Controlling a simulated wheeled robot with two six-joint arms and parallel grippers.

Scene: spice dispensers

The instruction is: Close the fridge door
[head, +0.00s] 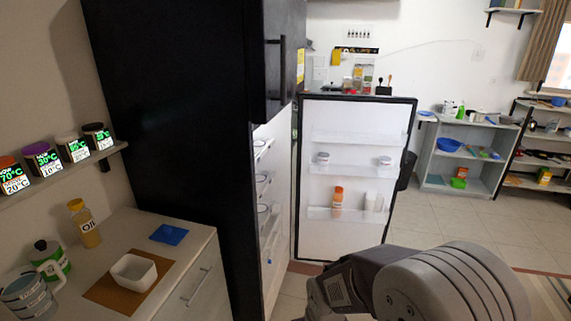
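The tall black fridge (170,110) stands left of centre. Its lower door (355,235) is wide open and swung out to the right. The white inner face of the door shows, with shelves that hold an orange bottle (338,197), a white container (371,202) and small jars. The lit fridge interior (268,205) shows as a narrow strip. The upper door (245,60) looks shut and has a dark vertical handle. A grey link of my arm is at the lower right, in front of the open door's lower edge. Neither gripper shows.
A counter (200,240) with a white bowl (134,271), oil bottle (84,223) and blue cloth-like square (169,234) stands left of the fridge. A shelf (110,152) of spice dispensers is above it. Tiled floor (450,225) is clear right of the door, before a grey shelf unit (428,166).

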